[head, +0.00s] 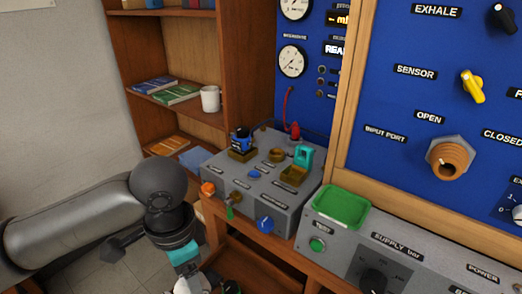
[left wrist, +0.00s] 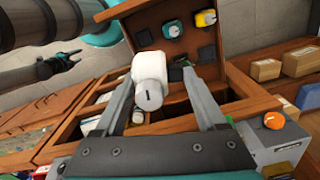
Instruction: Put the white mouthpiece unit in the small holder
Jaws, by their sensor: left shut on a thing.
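The white mouthpiece unit (left wrist: 148,78) is a short, rounded white piece in the left wrist view. My left gripper (left wrist: 160,80) is shut on it, above an open wooden compartment box. In the head view my left gripper is at the bottom edge and mostly cut off. Several small brown holders sit on the grey bench unit (head: 262,190). A round one (head: 277,155) looks empty, one (head: 241,155) bears a blue-black part, and one (head: 293,177) bears a teal part. A dark gripper (left wrist: 62,61), apparently my right, is small at upper left; its jaws are unclear.
A green tray (head: 342,206) stands on the grey supply console (head: 345,248) at right. The blue panel (head: 425,70) rises behind it. A wooden shelf with books and a white mug (head: 210,98) is at the back. Coloured knobs stick out of the bench unit's front.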

